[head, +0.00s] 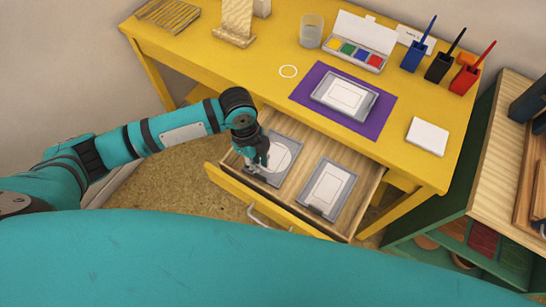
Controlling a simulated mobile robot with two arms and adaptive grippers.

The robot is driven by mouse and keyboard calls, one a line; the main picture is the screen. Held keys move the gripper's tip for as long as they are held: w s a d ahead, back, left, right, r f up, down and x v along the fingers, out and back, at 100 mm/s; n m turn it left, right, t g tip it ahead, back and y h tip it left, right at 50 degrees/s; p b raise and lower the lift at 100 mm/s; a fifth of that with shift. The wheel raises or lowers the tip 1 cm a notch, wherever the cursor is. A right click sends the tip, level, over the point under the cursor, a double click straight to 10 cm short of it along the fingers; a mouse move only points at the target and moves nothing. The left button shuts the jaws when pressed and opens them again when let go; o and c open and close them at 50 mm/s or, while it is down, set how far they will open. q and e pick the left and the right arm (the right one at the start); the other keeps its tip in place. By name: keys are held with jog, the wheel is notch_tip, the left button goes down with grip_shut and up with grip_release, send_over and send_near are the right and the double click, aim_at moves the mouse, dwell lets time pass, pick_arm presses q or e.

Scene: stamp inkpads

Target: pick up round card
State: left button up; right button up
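A round white card (281,154) lies in a grey square tray (289,141) in the left part of the open drawer. My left gripper (252,168) points down over the left side of this tray, at the card's left edge. The gripper hides part of the tray and the card's left side. I cannot tell whether its fingers touch the card or how far apart they are. My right gripper is not in view.
The wooden drawer (310,152) also holds a grey tray with a rectangular white card (329,188).

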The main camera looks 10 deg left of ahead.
aim_at(260, 174)
pick_arm(q)
jog(key=shift+s+d+f, duration=0.1)
jog(key=shift+d+f, duration=0.05)
jog(key=shift+f, duration=1.55)
jog(key=shift+s+d+f, duration=0.1)
jog(key=shift+d+f, duration=0.05)
jog(key=shift+f, duration=1.55)
grip_shut()
jog(key=shift+r, duration=0.1)
jog(key=shift+w, duration=0.1)
